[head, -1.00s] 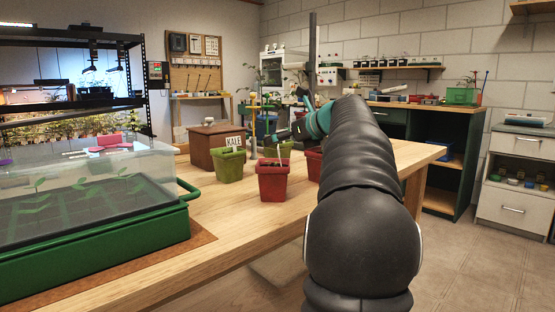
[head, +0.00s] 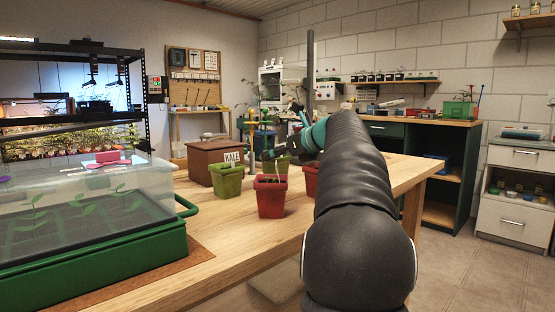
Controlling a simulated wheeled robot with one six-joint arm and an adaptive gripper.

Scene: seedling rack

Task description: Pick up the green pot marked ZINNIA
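No label reading ZINNIA can be read. My gripper (head: 273,153), dark with a teal body, reaches left over or beside this rear green pot. Its fingers are small and blurred into the background, so I cannot tell whether they are open or touch the pot.
A red pot (head: 271,198) stands in front, and another red pot (head: 310,182) is partly behind my arm. A brown wooden box (head: 208,165) is behind the KALE pot. A clear-lidded green seedling tray (head: 100,262) fills the left.

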